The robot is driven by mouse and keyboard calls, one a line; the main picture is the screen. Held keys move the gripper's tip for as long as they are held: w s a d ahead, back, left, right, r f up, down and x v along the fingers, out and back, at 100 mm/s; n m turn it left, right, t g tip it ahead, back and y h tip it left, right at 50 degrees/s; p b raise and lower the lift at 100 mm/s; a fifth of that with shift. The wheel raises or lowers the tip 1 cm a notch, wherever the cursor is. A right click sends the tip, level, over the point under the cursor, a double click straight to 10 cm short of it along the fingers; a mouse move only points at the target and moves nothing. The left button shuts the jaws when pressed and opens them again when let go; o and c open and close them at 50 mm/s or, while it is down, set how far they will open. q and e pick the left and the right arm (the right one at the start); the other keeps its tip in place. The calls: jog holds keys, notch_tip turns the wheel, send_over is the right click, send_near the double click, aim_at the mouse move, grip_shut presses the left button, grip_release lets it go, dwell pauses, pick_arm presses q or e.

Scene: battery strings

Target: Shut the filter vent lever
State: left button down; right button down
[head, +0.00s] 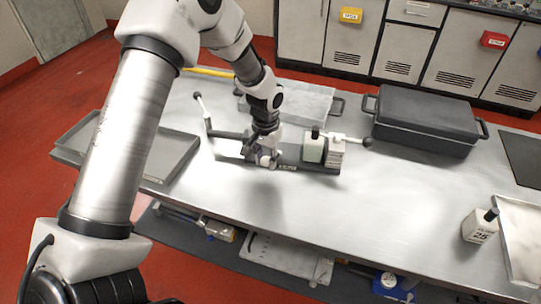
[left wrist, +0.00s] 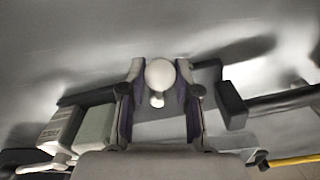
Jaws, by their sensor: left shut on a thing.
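A dark filter stand (head: 300,165) lies on the steel bench, with a pale green block (head: 313,148) and a white labelled block (head: 335,153) on it. My left gripper (head: 265,160) is down at the stand's left part. In the left wrist view its fingers are on either side of a white ball knob (left wrist: 160,73), shut on it. The lever below this knob is mostly hidden. My right gripper is not in view.
A shallow grey tray (head: 172,158) is at the left and a clear bin (head: 310,95) behind the arm. A black lidded case (head: 425,112) stands at back right. A white bottle (head: 480,226) is by a tray (head: 514,262) at the right. The bench's middle right is clear.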

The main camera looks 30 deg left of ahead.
pick_arm(q)
jog(key=shift+w+d+r+n+p, duration=0.15)
jog(key=shift+d+n+p, duration=0.4)
jog(key=shift+n, duration=0.45)
jog(key=shift+d+n, duration=0.2)
jog(key=shift+n, duration=0.1)
jog(key=shift+w+d+n+p, duration=0.15)
jog(key=shift+d+n+p, duration=0.15)
jog(key=shift+n, duration=0.3)
jog(key=shift+w+d+n+p, duration=0.15)
jog(key=shift+d+n, duration=0.25)
jog(key=shift+n, duration=0.2)
jog(key=shift+d, duration=0.1)
jog(key=shift+w+d+n, duration=0.1)
jog(key=shift+w+n, duration=0.05)
jog(key=shift+n, duration=0.25)
jog(key=shift+w+d+n+p, duration=0.3)
jog(key=shift+d+n+p, duration=0.2)
jog(key=shift+n, duration=0.4)
